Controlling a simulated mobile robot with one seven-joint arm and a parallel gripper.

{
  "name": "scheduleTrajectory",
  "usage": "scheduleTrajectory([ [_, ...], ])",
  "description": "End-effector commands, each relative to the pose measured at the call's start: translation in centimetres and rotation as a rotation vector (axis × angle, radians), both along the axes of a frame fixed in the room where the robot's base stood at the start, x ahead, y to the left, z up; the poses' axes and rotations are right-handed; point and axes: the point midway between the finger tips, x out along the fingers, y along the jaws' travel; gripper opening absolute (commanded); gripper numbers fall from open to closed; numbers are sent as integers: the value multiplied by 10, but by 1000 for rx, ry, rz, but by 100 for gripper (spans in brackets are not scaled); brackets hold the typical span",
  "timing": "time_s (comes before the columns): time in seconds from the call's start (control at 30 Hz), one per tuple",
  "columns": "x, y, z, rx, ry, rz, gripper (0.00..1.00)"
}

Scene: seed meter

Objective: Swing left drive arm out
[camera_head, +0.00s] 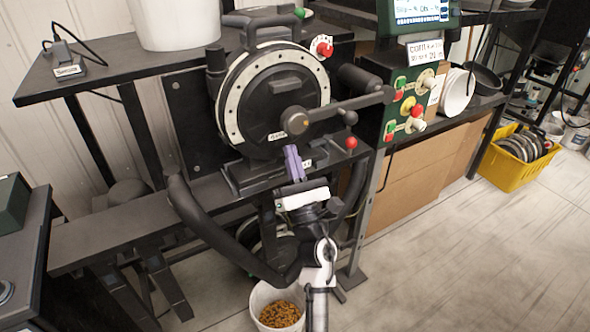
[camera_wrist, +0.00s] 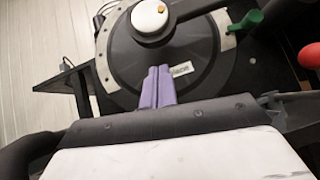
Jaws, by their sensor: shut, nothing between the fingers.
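The round black seed meter (camera_head: 272,100) stands on the bench with a pale ring around its face. A dark drive arm (camera_head: 345,107) runs from the hub (camera_head: 295,121) on its front to the right, tilted slightly up, and ends in a rounded knob. In the wrist view the hub shows a white cap (camera_wrist: 149,18), with the drive arm (camera_wrist: 197,9) leading right from it. My gripper (camera_head: 292,158) has purple fingers, shut and empty, below the hub. In the wrist view the fingers (camera_wrist: 157,84) point at the meter's lower face, and I see no contact with the drive arm.
A red ball knob (camera_head: 351,143) stands right of my gripper. A control panel (camera_head: 408,105) with buttons is farther right. A white bucket of grain (camera_head: 279,309) sits below on the floor. A yellow crate (camera_head: 515,163) stands far right, with clear floor in front.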

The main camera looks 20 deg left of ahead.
Motion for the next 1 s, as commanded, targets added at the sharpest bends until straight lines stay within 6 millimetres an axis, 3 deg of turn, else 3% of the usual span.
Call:
scheduleTrajectory([
  [0.03,1,-1,11,0,-1,-1,0],
  [0.2,2,-1,20,0,-1,1,0],
  [0.77,3,-1,24,6,5,2,0],
  [1.0,14,4,46,47,56,2,0],
])
